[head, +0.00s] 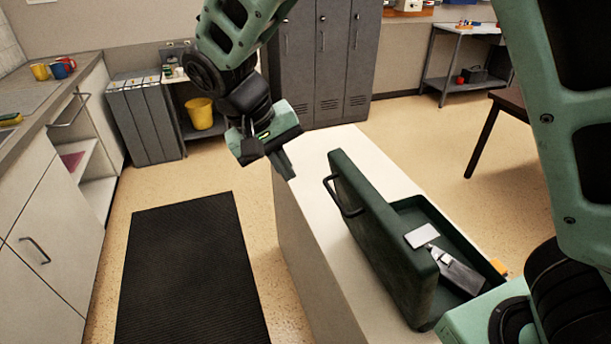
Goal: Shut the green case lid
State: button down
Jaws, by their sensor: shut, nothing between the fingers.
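The green case (418,210) lies on a white-topped counter at the lower right of the head view. Its lid (372,238) stands up, tilted, on the left side of the case, with a dark handle (343,198) on its outer face. Inside the case lies a grey and white object (455,268), and a white card-like piece (422,236) shows by the lid's inner side. My gripper (288,172) is shut and empty, pointing down near the counter's far left edge, to the left of the lid and apart from it.
The white counter (305,215) is bare to the left of the case. A black mat (190,270) lies on the floor at left. Grey lockers (320,60) stand behind. A small orange thing (498,267) sits by the case's right edge. My arm link hides the right side.

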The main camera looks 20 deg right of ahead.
jog(key=d+f+p, duration=0.3)
jog(key=d+f, duration=0.4)
jog(key=f, duration=0.1)
jog(key=shift+w+d+f, duration=0.2)
jog(key=shift+d+f, duration=0.2)
dwell(0.3)
